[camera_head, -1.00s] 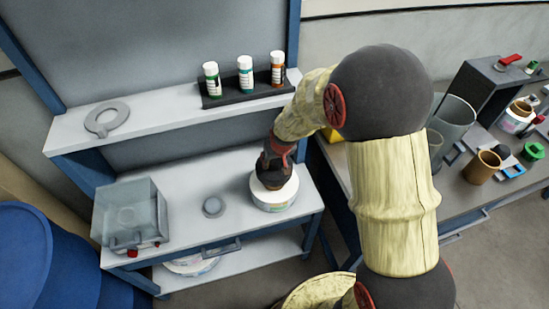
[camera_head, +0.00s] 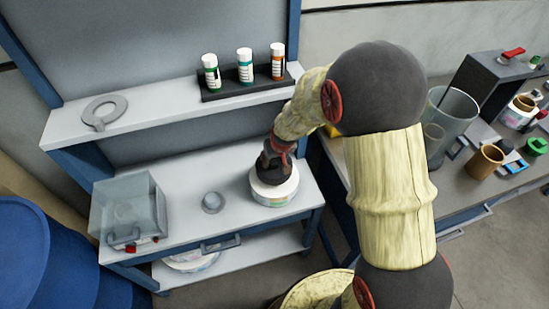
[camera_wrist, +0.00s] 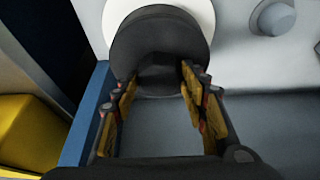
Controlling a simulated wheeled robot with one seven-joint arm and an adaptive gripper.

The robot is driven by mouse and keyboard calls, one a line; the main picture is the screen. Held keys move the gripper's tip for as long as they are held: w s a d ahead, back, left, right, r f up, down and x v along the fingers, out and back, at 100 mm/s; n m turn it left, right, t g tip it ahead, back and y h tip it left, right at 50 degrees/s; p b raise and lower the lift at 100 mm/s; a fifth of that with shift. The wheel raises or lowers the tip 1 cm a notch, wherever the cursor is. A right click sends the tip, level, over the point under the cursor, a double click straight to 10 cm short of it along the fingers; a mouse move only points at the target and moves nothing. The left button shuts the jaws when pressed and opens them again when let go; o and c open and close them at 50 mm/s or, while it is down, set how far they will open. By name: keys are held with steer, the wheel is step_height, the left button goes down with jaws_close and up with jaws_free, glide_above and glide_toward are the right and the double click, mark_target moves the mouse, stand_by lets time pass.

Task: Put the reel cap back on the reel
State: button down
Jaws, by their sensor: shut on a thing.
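The reel (camera_head: 273,199) is a white round drum with a coloured label band, standing on the grey bench top; its pale top also shows in the wrist view (camera_wrist: 204,12). The reel cap (camera_head: 262,183) is a dark disc with a raised grip, seen large in the wrist view (camera_wrist: 160,25). My gripper (camera_wrist: 160,82) is shut on the cap's grip, one finger at each side. In the head view my gripper (camera_head: 276,160) is directly over the reel, with the cap beneath it. I cannot tell whether cap and reel touch.
A shelf (camera_head: 165,113) above the bench holds a bottle rack (camera_head: 250,88) and a grey ring (camera_head: 103,113). A cluttered side table (camera_head: 450,190) is at right.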

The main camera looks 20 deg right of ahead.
steer(key=shift+f+b, duration=1)
steer(key=shift+f, duration=0.65)
steer(key=c, duration=0.9)
jaws_free()
steer(key=v, duration=1.2)
